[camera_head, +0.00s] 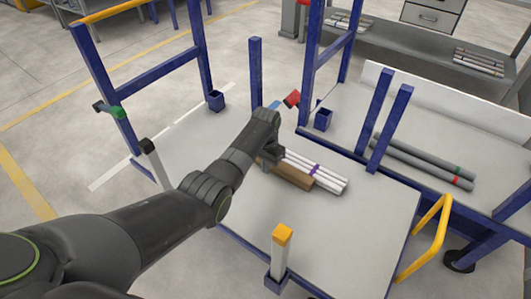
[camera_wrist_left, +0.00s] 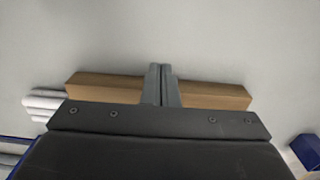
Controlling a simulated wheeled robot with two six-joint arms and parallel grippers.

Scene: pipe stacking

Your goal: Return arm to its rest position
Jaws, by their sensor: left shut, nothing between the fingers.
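My left arm (camera_head: 150,215) reaches in from the left over the cart top. My left gripper (camera_head: 271,155) points down beside the bundle of white pipes (camera_head: 320,172) and a brown wooden bar (camera_head: 292,176). In the left wrist view, its two fingers (camera_wrist_left: 162,80) are together and empty. They overlap the brown bar (camera_wrist_left: 215,95); whether they touch it I cannot tell. White pipe ends (camera_wrist_left: 42,103) show at the left there. My right gripper is not in view.
The grey cart top (camera_head: 370,220) has blue posts, a yellow-capped post (camera_head: 281,250) in front and a yellow handle (camera_head: 428,235) at right. Grey pipes (camera_head: 425,160) lie on the neighbouring surface. A tall blue frame (camera_head: 150,80) stands at left. The cart's front right is clear.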

